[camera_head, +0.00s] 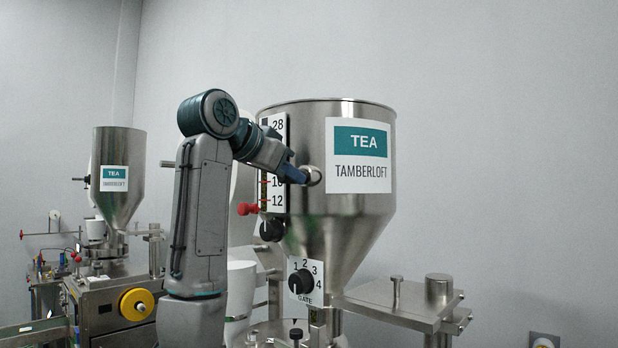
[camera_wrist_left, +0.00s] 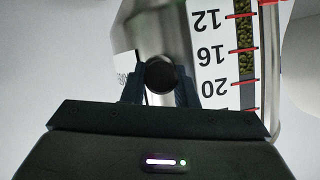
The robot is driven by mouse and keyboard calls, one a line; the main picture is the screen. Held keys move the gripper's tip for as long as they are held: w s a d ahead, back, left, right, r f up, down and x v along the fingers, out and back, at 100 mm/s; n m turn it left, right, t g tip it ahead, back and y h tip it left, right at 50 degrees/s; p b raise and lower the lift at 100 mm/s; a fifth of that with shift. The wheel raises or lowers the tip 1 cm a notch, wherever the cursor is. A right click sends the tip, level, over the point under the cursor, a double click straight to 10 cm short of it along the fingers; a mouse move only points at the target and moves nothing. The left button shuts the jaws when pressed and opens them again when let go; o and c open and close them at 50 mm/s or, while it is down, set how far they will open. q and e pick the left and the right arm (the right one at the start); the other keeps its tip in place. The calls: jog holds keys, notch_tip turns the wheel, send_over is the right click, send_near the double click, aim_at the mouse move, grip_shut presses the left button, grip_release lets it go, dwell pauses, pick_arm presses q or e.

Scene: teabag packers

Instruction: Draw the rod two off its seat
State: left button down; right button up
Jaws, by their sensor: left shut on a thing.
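My left gripper (camera_head: 300,175) reaches in front of the big steel hopper (camera_head: 345,225), beside the TEA label. It is shut on a rod with a round black end, which I take as rod two. The black end (camera_wrist_left: 160,76) shows between the two fingers in the left wrist view. In the head view a round metal seat (camera_head: 316,175) stands out of the hopper wall at the fingertips. The fingers hide most of the rod, so I cannot tell how far it sits in the seat. My right gripper is not in view.
A level scale (camera_head: 278,200) with red marks stands left of the seat; it shows upside down in the wrist view (camera_wrist_left: 213,55). A red knob (camera_head: 247,208) and a GATE dial (camera_head: 301,282) are lower down. A steel plate (camera_head: 390,300) lies right; a smaller hopper (camera_head: 118,150) stands left.

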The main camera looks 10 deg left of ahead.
pick_arm(q)
jog(key=shift+s, duration=0.15)
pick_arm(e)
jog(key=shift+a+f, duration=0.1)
